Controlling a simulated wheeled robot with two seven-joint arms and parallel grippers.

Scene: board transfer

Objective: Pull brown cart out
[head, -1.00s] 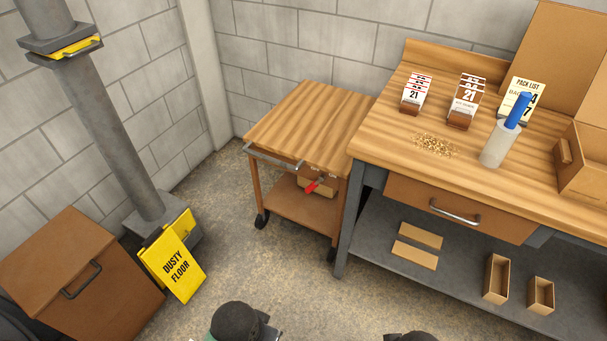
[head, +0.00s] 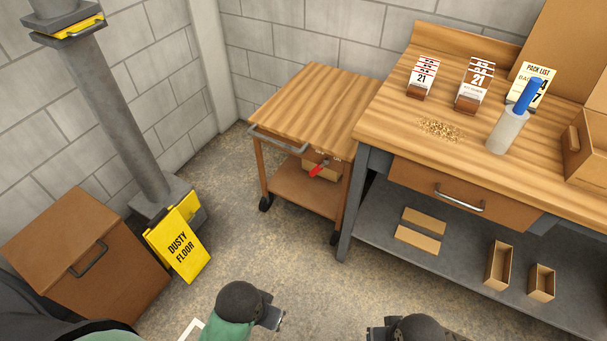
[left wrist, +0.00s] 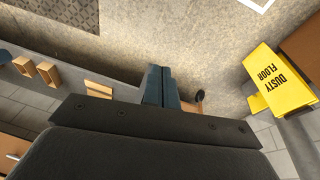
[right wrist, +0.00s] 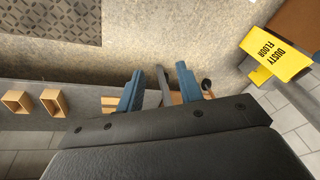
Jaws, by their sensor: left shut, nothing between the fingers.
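The brown cart (head: 318,108) stands on dark casters beside the workbench, in the head view's middle. It has a striped wood top, a lower shelf (head: 300,190) and a grey bar handle (head: 275,140) on its front left edge. My left gripper (head: 279,318) is low in the head view, in front of and apart from the cart. Its fingers are together and empty in the left wrist view (left wrist: 158,85). My right gripper (head: 371,331) is at the bottom edge, also apart from the cart. Its fingers stand apart in the right wrist view (right wrist: 160,82), with nothing seen held between them.
The workbench (head: 400,130) stands close on the cart's right. A yellow floor sign (head: 178,250), a grey column (head: 125,120) and a brown box with a handle (head: 80,250) stand left. A cardboard box with a red-handled item (head: 320,169) sits under the cart top. Floor in front is clear.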

